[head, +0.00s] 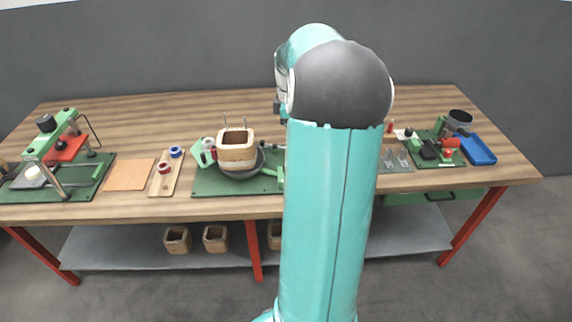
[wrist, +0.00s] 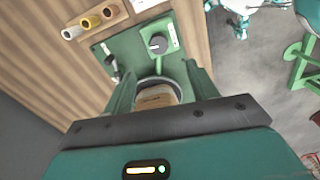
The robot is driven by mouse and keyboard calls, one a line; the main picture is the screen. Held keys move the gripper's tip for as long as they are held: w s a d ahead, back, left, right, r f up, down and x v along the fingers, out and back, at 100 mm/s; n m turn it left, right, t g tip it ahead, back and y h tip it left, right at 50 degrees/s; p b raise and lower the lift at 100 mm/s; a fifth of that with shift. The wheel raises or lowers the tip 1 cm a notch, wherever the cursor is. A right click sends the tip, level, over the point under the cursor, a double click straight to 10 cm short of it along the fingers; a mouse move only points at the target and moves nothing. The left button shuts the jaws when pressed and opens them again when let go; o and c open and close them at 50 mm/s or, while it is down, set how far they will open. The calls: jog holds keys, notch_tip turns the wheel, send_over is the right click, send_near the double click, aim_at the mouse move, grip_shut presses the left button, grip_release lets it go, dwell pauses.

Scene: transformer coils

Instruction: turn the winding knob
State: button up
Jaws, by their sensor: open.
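The winding knob (wrist: 157,44) is a dark round cap with a pale line across its top, in the upper middle of the wrist view. It sits on a green base (wrist: 126,42). My gripper (wrist: 160,76) is open, its two green fingers apart and apart from the knob, which lies beyond the fingertips. Between the fingers shows a wooden coil former (wrist: 155,98), partly hidden by the gripper. In the head view the wooden former (head: 237,150) stands on the green winder base (head: 212,187). I cannot clearly make out the knob there, and my arm hides the gripper.
Spools (wrist: 90,22) on a wooden rack lie beside the winder. On the table (head: 150,105) stand a green press (head: 64,140) at left, a tan board (head: 130,174), and a blue tray (head: 474,149) at right. The back of the table is mostly clear.

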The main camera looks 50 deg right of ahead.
jog(key=f, duration=1.2)
jog(key=shift+w+f, duration=0.2)
jog(key=shift+f, duration=0.1)
jog(key=c, duration=1)
